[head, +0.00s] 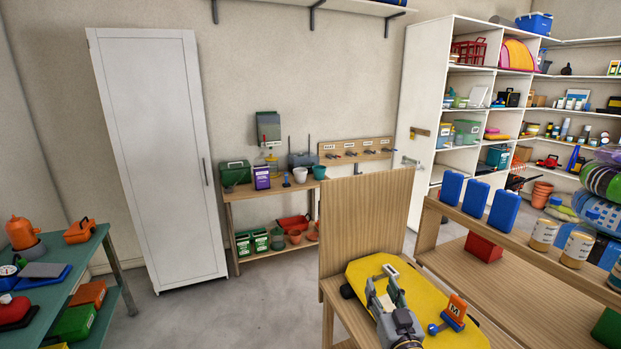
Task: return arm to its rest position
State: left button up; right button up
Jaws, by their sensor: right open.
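My right gripper (385,287) is at the bottom centre of the head view. Its grey fingers are apart and point away from me, over a yellow board or mat (367,270) on a wooden bench. I cannot tell whether the fingers touch the yellow surface, and I see nothing held between them. A small orange block marked "M" (457,306) with a blue part sits just right of the gripper. My left gripper is not in view.
An upright wooden panel (365,222) stands behind the yellow surface. A wooden shelf with blue bottles (475,198) and jars (543,235) is close on the right. A green table (62,262) stands at left. Open floor (205,318) lies between them.

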jog(key=s+d+f+g+h, duration=0.2)
jog(key=s+d+f+g, duration=0.1)
jog(key=s+f+g, duration=0.4)
jog(key=s+d+f+g+h, duration=0.1)
jog(key=s+d+f+g, duration=0.25)
jog(key=s+f, duration=0.6)
jog(key=s+a+f+n+g+y, duration=0.1)
jog(key=s+a+f+g, duration=0.15)
jog(key=s+g, duration=0.45)
jog(key=s+f+t+b, duration=0.1)
jog(key=s+f, duration=0.2)
jog(key=f, duration=1.5)
jog(key=s+f+b, duration=0.1)
jog(key=s+f, duration=0.1)
jog(key=f, duration=1.6)
jog(key=s+d+f+b, duration=0.1)
jog(key=s+d+f, duration=0.1)
jog(key=s+f, duration=0.8)
jog(key=s+d+f+g+b, duration=0.1)
jog(key=s+d+f, duration=0.1)
jog(key=s+f, duration=0.9)
jog(key=shift+s+d+n, duration=0.15)
jog(key=shift+s+n, duration=0.25)
jog(key=shift+s, duration=0.1)
jog(key=shift+f, duration=0.1)
